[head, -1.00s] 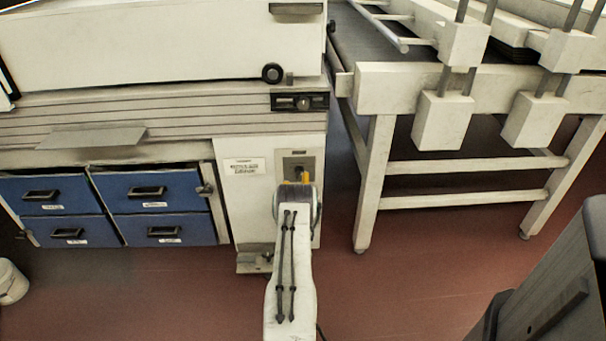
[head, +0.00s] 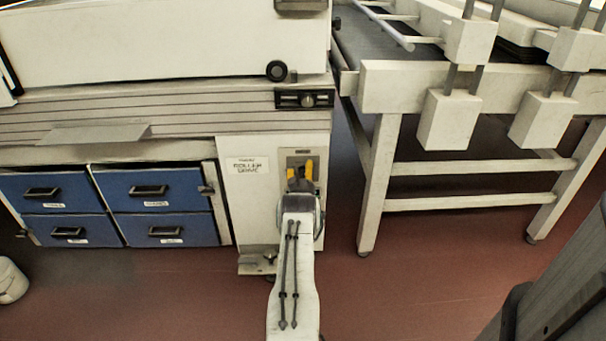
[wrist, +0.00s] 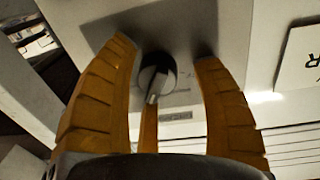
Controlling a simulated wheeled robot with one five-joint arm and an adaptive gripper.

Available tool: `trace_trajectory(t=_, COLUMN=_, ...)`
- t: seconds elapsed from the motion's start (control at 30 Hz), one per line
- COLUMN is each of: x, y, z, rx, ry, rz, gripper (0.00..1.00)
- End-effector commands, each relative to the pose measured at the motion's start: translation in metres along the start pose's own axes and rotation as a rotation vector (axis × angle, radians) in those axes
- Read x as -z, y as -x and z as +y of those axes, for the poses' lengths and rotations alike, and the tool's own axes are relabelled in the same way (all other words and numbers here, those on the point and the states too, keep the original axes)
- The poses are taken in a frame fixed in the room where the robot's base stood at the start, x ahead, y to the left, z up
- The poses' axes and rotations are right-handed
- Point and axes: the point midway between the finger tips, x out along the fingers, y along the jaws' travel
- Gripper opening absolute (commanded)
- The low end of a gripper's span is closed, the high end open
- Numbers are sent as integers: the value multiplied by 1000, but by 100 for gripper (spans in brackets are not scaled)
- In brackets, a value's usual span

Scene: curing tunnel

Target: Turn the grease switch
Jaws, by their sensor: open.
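My gripper (head: 301,169) is open in front of this plate. In the wrist view its orange fingers (wrist: 164,52) are spread to either side of the knob, with a third finger below it. I cannot tell whether they touch the knob. In the head view the gripper hides the knob.
Another black control panel (head: 304,99) is higher on the machine. Blue drawers (head: 155,190) are at left, with a metal shelf (head: 95,133) jutting out above them. A white-legged conveyor frame (head: 375,185) stands at right. Red floor is clear between.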

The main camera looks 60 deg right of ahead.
Motion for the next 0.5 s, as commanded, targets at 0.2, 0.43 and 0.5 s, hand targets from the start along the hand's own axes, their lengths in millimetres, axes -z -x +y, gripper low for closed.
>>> trace_trajectory(t=0.2, x=0, y=0, z=0, rx=0, ry=0, rz=0, gripper=62)
trace_trajectory(t=0.43, x=0, y=0, z=0, rx=0, ry=0, rz=0, gripper=41)
trace_trajectory(t=0.5, x=0, y=0, z=0, rx=0, ry=0, rz=0, gripper=35)
